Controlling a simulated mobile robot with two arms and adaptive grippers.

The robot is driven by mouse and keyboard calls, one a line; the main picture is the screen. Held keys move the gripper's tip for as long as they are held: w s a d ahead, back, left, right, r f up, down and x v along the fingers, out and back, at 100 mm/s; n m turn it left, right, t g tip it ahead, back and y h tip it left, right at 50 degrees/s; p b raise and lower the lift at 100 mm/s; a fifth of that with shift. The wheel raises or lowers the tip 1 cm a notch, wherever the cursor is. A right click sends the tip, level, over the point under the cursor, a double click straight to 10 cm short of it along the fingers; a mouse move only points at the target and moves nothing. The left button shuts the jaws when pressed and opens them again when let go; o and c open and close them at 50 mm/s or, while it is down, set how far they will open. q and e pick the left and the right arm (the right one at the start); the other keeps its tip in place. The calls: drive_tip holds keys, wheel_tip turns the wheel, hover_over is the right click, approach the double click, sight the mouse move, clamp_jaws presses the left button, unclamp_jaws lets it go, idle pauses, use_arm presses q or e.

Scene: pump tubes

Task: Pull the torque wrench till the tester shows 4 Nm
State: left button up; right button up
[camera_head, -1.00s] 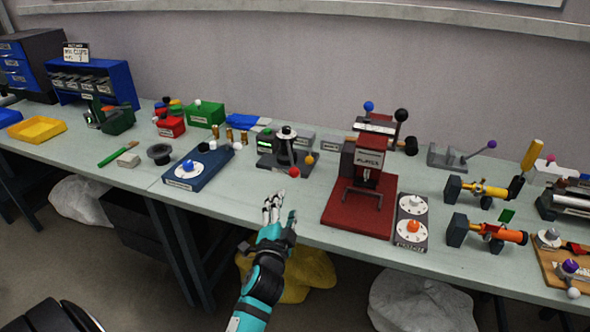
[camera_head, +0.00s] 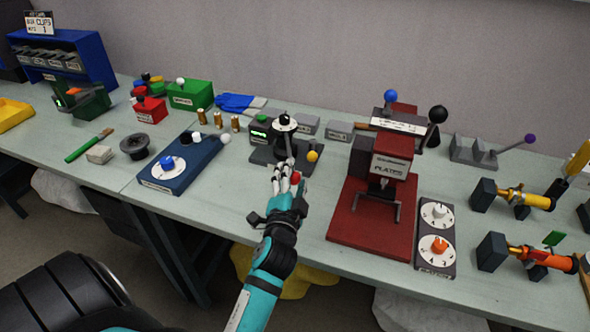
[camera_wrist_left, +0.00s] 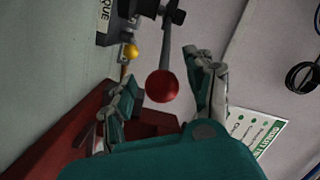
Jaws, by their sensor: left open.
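The torque tester (camera_head: 268,152) is a dark block with a small lit green display (camera_head: 259,134), too small to read. A torque wrench lever (camera_wrist_left: 164,45) reaches from its post towards me and ends in a red ball (camera_head: 296,178). A yellow ball (camera_head: 312,156) sits beside it. My left gripper (camera_head: 284,176) is open at the lever's end. In the left wrist view the red ball (camera_wrist_left: 162,87) lies between the spread fingers, and I see no clear grip on it. My right gripper is not in view.
A red press (camera_head: 378,205) stands close on the right, its base near the table's front edge. A blue base with a dial (camera_head: 182,165) lies on the left. Brass cylinders (camera_head: 218,119) stand behind it. Table between blue base and press is mostly clear.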

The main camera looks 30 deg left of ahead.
use_arm(q)
drive_tip(key=shift+s+d+r, duration=0.1)
drive_tip(key=shift+c, duration=0.8)
clamp_jaws()
